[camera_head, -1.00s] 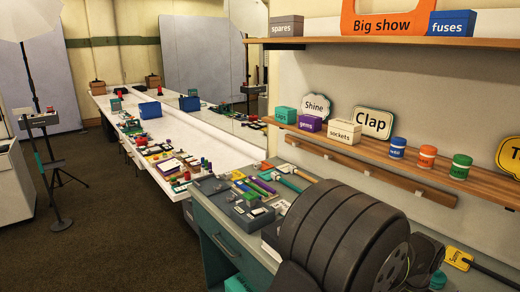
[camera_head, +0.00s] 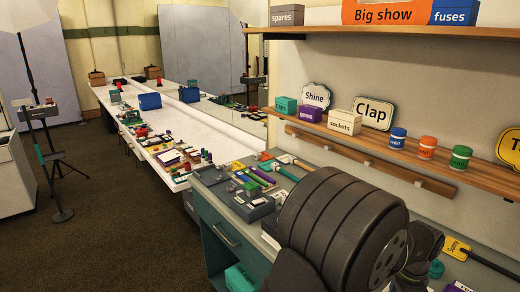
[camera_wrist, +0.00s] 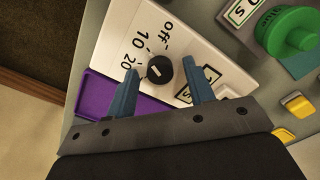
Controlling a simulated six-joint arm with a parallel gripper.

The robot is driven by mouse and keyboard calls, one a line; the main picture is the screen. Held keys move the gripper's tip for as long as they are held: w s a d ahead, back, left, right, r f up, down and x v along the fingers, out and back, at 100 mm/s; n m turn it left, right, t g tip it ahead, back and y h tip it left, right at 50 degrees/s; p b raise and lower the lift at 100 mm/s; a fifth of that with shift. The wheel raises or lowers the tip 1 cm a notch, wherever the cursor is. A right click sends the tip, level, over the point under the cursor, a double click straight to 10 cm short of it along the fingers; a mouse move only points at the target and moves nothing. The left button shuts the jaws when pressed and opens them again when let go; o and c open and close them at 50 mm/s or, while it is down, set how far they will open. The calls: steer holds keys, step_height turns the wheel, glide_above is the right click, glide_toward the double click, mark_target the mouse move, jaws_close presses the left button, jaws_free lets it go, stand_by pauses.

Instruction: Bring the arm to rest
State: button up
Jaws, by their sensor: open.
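My gripper (camera_wrist: 161,74) shows in the wrist view with its two blue fingers spread apart and nothing held between them. Between the fingertips in the picture is a small black dial knob (camera_wrist: 159,69) on a white plate (camera_wrist: 185,40) marked "off", "10" and "20". Whether the fingers touch the plate or hover over it, I cannot tell. In the head view my dark, ribbed arm fills the lower right, and my gripper cannot be made out there.
A purple piece (camera_wrist: 95,105), a green round knob (camera_wrist: 286,32) and a yellow switch (camera_wrist: 297,104) lie around the plate. In the head view a cluttered grey bench (camera_head: 212,205) runs below a wooden shelf (camera_head: 490,176) with boxes, jars and signs. Open floor (camera_head: 120,235) lies left.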

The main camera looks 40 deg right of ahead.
steer(key=shift+r, duration=2.55)
step_height(320, 180, up, 11)
steer(key=shift+f, duration=0.2)
